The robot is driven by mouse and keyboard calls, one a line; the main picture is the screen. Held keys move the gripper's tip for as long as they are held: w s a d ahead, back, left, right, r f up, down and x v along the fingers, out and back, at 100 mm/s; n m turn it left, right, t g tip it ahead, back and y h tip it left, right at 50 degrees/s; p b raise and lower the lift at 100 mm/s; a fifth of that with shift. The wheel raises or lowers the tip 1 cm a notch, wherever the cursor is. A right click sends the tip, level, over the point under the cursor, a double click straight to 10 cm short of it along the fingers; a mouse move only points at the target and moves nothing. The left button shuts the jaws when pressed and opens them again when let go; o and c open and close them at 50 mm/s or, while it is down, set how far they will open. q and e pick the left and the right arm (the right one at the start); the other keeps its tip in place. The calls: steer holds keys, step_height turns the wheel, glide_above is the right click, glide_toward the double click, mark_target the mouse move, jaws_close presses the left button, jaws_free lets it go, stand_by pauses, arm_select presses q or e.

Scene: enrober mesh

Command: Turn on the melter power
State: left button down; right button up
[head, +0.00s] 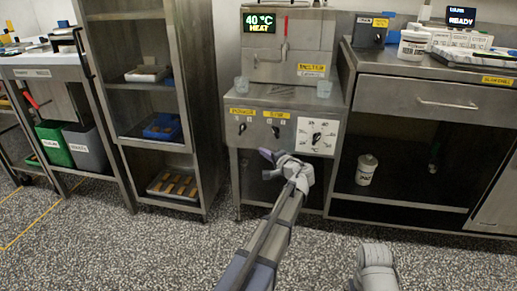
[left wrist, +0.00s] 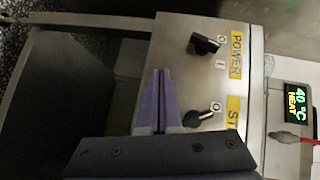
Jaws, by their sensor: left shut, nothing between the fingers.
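The melter (head: 290,95) is a steel cabinet with a lit display (head: 262,22) reading 40 °C HEAT; the display also shows in the left wrist view (left wrist: 298,98). Its front panel carries a black power knob (head: 242,128), a stir knob (head: 276,131) and a temperature dial (head: 317,138). The left wrist view shows the power knob (left wrist: 205,45) beside its 0 and 1 marks, and the stir knob (left wrist: 198,118). I cannot tell which mark the power knob points at. My left gripper (head: 266,155) is shut and empty, just below the panel, apart from the knobs.
A steel shelf rack (head: 205,100) stands left of the melter. A steel bench (head: 420,90) with a drawer stands right, a white tub (head: 366,170) on its lower shelf. A table (head: 45,62) is at far left. The speckled floor in front is clear.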

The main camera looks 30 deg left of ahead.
arm_select(q)
steer(key=shift+s+d+f+b, duration=0.1)
steer(key=shift+s+d+f, duration=0.1)
steer(key=shift+s+d, duration=0.3)
steer(key=shift+s+d+f+b, duration=0.15)
steer(key=shift+s+d, duration=0.1)
steer(key=shift+d, duration=0.45)
steer(key=shift+s+d+f+b, duration=0.1)
steer(key=shift+s+d+f, duration=0.1)
steer(key=shift+s+d, duration=0.3)
steer(key=shift+w+d, duration=0.1)
